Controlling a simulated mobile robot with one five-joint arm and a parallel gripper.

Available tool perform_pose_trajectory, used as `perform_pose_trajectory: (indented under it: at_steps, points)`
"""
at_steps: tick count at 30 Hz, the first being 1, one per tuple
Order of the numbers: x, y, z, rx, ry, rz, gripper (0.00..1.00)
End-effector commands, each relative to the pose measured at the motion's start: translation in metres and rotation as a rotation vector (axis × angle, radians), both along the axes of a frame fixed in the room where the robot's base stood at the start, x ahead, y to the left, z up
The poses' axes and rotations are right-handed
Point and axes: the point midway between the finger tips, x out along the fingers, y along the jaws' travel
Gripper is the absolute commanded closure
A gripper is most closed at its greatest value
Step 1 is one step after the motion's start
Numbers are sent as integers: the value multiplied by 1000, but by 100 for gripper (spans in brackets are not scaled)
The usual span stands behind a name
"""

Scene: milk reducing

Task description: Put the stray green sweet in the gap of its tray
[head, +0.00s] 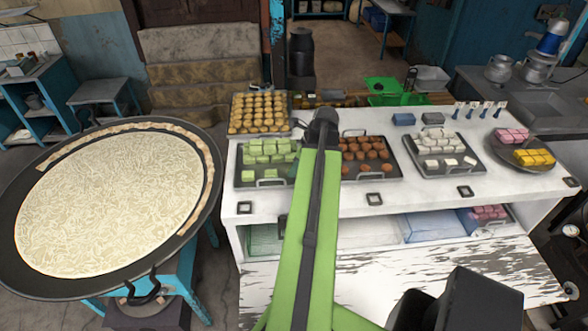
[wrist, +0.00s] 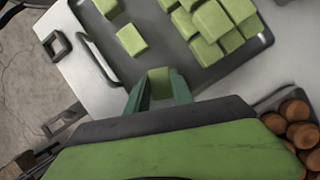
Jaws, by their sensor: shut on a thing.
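My gripper (wrist: 164,92) is shut on a green sweet (wrist: 159,80), which sits between the two teal fingertips in the wrist view. The held sweet appears near the handle-side edge of the grey green-sweet tray (wrist: 160,48); its height above the tray is hard to tell. Two green sweets (wrist: 131,40) lie apart on the tray's handle side, and stacked green sweets (wrist: 211,22) fill the far side.
A tray of brown balls (head: 385,173) stands right of the green sweets, then a tray of white sweets (head: 440,141). A tray of golden sweets (head: 259,113) stands behind. A large round pan (head: 110,200) is left of the counter. Small square frames (head: 374,199) line the front edge.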

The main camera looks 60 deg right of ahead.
Motion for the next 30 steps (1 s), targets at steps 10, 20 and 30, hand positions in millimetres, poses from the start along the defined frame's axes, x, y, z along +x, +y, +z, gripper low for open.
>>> perform_pose_trajectory:
  at_steps: [10,20,30]
  points:
    - [0,0,-3,0,0,-1,100]
    - [0,0,-10,0,0,-1,100]
    - [-1,0,-11,0,0,-1,46]
